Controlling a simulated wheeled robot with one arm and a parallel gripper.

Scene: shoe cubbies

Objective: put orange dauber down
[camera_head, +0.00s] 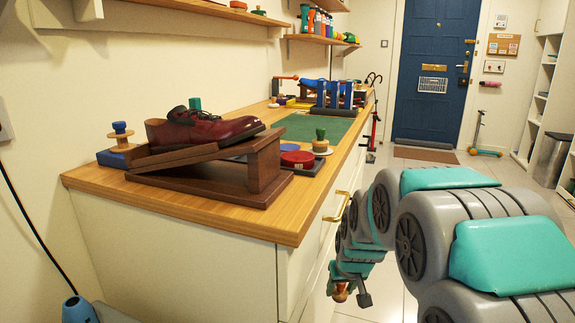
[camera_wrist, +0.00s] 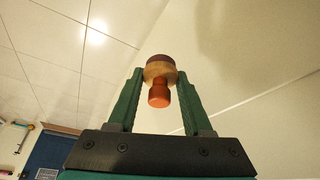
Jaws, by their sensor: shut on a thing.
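The orange dauber (camera_wrist: 159,95) has an orange knob, a pale wooden disc and a dark brown pad. My gripper (camera_wrist: 160,82) is shut on it, with one green finger on each side of the wooden disc. In the head view, my gripper (camera_head: 350,291) hangs low beside the drawer front, below the counter top. A bit of the orange dauber (camera_head: 340,292) shows there, mostly hidden by the gripper.
The wooden counter (camera_head: 180,202) carries a maroon shoe (camera_head: 205,130) on a brown stand (camera_head: 262,165). The green mat (camera_head: 312,127) has bare room. A brass handle (camera_head: 338,207) juts out.

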